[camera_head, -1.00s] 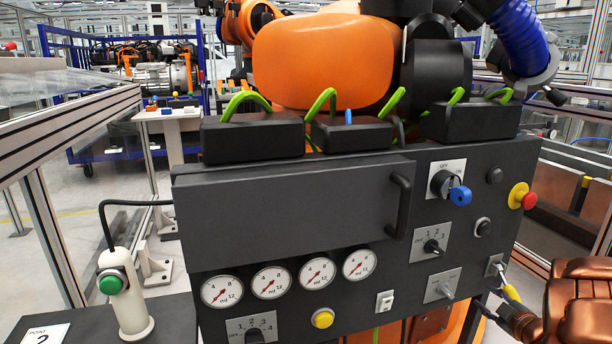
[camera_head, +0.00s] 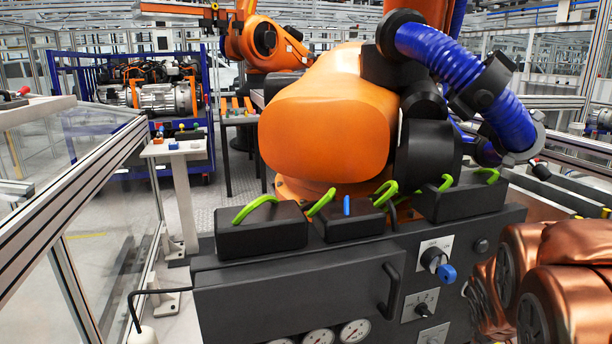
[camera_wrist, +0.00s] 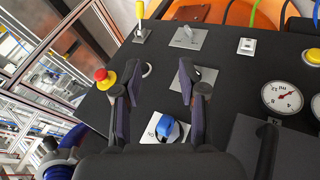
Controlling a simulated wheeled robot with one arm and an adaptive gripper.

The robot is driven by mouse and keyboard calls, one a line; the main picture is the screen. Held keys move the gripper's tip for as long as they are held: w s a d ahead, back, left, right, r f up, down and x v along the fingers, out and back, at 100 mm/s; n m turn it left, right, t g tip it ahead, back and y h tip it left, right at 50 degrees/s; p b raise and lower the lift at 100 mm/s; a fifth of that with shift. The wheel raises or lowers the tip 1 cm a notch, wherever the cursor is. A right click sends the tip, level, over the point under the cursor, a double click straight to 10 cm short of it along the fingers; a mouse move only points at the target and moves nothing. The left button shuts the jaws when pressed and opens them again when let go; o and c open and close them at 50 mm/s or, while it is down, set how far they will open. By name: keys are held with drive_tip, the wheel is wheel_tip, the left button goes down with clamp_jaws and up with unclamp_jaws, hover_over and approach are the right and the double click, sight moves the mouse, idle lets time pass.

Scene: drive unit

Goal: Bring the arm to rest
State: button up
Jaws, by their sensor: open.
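My gripper (camera_wrist: 156,88) shows in the wrist view, with its two dark fingers apart and nothing between them. It faces the dark control panel (camera_wrist: 239,85), which appears rotated in that view. The blue knob (camera_wrist: 167,128) is below the fingertips in the picture, close to the palm. The red button (camera_wrist: 104,78) on its yellow base lies left of the left finger. In the head view, my copper-coloured arm (camera_head: 575,290) fills the lower right and covers the panel's right end; the gripper is out of that view. The blue knob (camera_head: 447,273) is visible left of the arm.
A glass-sided frame (camera_head: 75,170) stands at left. A yellow-handled lever (camera_wrist: 139,20) sticks out from the panel.

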drive_tip(key=s+a+r+g+y+p, duration=0.2)
drive_tip(key=s+a+r+p, duration=0.3)
drive_tip(key=s+a, duration=0.6)
drive_tip(key=s+a+r+g+y+p, duration=0.3)
drive_tip(key=s+a+r+p, duration=0.3)
drive_tip(key=s+a, duration=0.5)
drive_tip(key=shift+s+r+m+g, duration=0.4)
drive_tip(key=shift+s+r+g, duration=0.4)
drive_tip(key=shift+s, duration=0.25)
